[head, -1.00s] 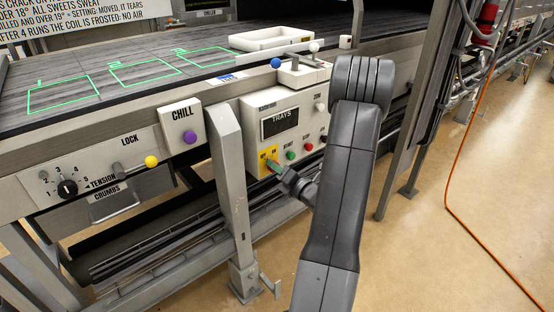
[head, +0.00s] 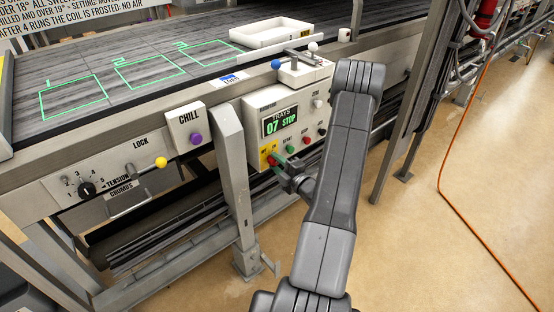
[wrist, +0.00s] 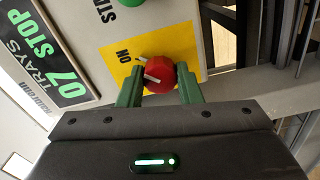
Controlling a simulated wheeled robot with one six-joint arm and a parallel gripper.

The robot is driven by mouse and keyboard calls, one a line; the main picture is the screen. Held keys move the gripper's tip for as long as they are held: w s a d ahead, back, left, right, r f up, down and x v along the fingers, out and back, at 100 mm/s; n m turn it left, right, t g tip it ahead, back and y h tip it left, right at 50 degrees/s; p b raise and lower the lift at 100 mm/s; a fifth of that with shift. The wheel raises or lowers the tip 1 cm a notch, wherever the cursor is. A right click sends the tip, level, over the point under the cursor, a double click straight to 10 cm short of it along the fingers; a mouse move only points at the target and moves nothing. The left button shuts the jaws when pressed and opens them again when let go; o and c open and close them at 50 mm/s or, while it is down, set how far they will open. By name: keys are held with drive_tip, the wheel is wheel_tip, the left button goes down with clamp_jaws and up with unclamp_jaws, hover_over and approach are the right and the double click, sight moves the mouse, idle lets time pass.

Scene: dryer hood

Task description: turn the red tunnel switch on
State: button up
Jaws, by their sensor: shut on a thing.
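The red tunnel switch (wrist: 160,72) is a round knob on a yellow plate (wrist: 122,74) marked ON. My gripper (wrist: 160,88) has its green fingers on either side of the knob, shut on it. A white pointer mark on the knob lies on its left side in the wrist view, towards the ON label. In the head view the switch (head: 272,160) shows at the lower left of the white control box (head: 256,120), partly hidden by my gripper (head: 278,164). The box's display (head: 280,122) is lit and reads TRAYS 07 STOP.
A green button (head: 290,148) and a red button (head: 305,141) sit right of the switch. A grey post (head: 230,165) stands left of the box. The purple chill knob (head: 196,139) and yellow lock knob (head: 161,162) are further left. Open floor lies front right.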

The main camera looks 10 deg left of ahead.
drive_tip(key=shift+m, duration=0.5)
drive_tip(key=o, duration=1)
drive_tip(key=shift+c, duration=0.2)
drive_tip(key=shift+d, duration=0.1)
drive_tip(key=v, duration=1.3)
drive_tip(key=shift+s+d+p, duration=0.2)
drive_tip(key=shift+s+p, duration=0.05)
drive_tip(key=shift+p, duration=0.05)
drive_tip(key=x, duration=1.3)
drive_tip(key=shift+w+a, duration=0.3)
